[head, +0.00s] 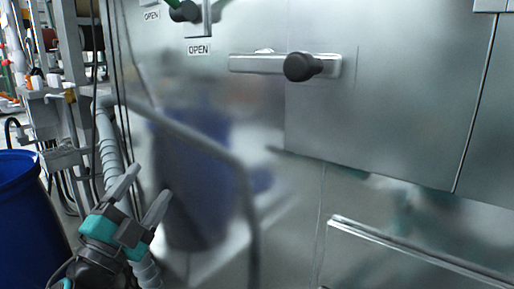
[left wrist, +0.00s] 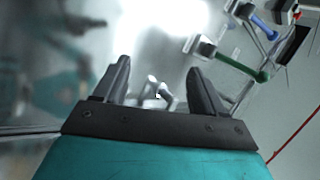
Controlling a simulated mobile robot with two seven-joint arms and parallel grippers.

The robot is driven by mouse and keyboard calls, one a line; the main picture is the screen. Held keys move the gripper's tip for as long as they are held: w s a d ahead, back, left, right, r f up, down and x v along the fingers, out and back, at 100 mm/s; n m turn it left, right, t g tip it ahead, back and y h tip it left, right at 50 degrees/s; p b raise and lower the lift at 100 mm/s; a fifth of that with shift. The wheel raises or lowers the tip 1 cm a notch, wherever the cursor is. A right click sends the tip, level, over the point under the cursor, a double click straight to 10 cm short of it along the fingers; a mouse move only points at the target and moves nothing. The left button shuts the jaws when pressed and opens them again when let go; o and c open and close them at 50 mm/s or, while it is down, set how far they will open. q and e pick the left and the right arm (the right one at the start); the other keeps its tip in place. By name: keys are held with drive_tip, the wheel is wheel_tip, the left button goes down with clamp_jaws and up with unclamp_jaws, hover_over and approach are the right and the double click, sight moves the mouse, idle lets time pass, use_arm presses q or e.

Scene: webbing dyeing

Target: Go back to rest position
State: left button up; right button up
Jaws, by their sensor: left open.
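My left gripper (head: 140,200) is in the lower left of the head view, in front of the steel machine wall. Its two grey fingers point up and stand apart, with nothing between them. In the left wrist view the fingers (left wrist: 158,90) are also spread and empty. Part of a metal fitting shows beyond them, too blurred to name. My right gripper is in neither view.
A steel panel (head: 390,110) fills most of the head view, with a black-knobbed handle (head: 305,67) and an OPEN label (head: 199,49). A metal rail (head: 420,258) is at lower right. A blue barrel (head: 28,215) stands at far left, beside pipes and hoses.

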use_arm(q)
drive_tip(key=s+f+n+g+y, duration=0.3)
drive_tip(key=f+n+y, duration=0.35)
drive_tip(key=f, duration=0.65)
drive_tip(key=s+d+f+n+g+h+p, duration=0.1)
drive_tip(key=s+d+f+n+g, duration=0.25)
drive_tip(key=s+f, duration=0.5)
drive_tip(key=s+d+f+n+g+h, duration=0.1)
drive_tip(key=s+d+f+n+g, duration=0.3)
drive_tip(key=s+f, duration=0.45)
drive_tip(key=a+r+y+p, duration=0.1)
drive_tip(key=a+r+p, duration=0.4)
drive_tip(key=r+p, duration=0.6)
drive_tip(key=g+p, duration=0.1)
drive_tip(key=p, duration=0.7)
drive_tip(key=shift+w+a, duration=0.35)
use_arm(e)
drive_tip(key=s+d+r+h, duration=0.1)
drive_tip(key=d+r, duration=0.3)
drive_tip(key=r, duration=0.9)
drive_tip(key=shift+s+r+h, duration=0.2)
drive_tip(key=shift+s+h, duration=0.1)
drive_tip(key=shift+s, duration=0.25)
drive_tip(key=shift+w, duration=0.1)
